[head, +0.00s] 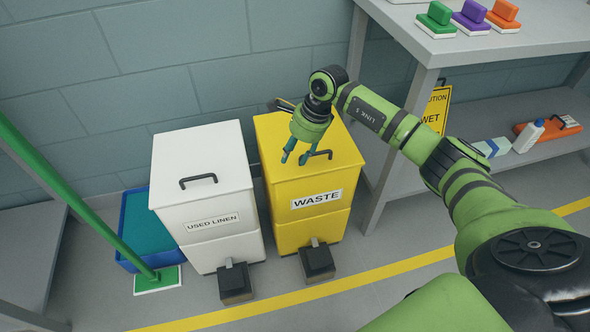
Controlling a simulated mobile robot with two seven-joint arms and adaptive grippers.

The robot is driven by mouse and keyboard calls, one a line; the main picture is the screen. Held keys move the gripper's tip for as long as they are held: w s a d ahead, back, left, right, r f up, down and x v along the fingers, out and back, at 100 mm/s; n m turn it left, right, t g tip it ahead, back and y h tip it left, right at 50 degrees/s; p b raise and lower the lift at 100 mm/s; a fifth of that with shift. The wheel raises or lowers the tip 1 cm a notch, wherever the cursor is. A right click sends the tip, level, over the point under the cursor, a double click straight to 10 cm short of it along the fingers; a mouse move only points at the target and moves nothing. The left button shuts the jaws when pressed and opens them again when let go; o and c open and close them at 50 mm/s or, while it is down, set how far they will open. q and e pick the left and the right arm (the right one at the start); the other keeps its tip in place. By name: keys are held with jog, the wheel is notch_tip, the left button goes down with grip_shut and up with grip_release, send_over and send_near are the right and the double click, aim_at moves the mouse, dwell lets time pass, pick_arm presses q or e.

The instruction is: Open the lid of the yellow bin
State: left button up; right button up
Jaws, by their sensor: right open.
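The yellow bin (290,229) labelled WASTE stands on the floor against the tiled wall. Its lid (342,151) is closed, with a dark handle (320,154) on top near the front. My right gripper (295,155) points down over the lid, just left of the handle. Its teal fingers are apart with nothing between them. I cannot tell whether a finger touches the handle. A black pedal (317,262) sits at the bin's foot. My left gripper does not show.
A white bin (222,251) labelled USED LINEN stands close on the left, with its own pedal (235,283). A blue tub (131,260) and a green-handled mop (75,193) are further left. A grey shelf table (440,50) stands right, with a yellow caution sign (436,108) beneath.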

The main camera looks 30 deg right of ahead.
aim_at(315, 155)
jog(key=d+r+n+h+b, duration=0.1)
jog(key=d+r+h, duration=0.1)
jog(key=d+h, duration=0.35)
jog(key=shift+y, duration=0.95)
jog(key=f, duration=0.2)
jog(key=w+d+f, duration=0.1)
jog(key=f, duration=0.1)
jog(key=f+b, duration=0.1)
jog(key=f, duration=0.1)
jog(key=shift+w+d+f, duration=0.15)
jog(key=shift+d+f, duration=0.1)
jog(key=shift+d, duration=0.05)
grip_shut()
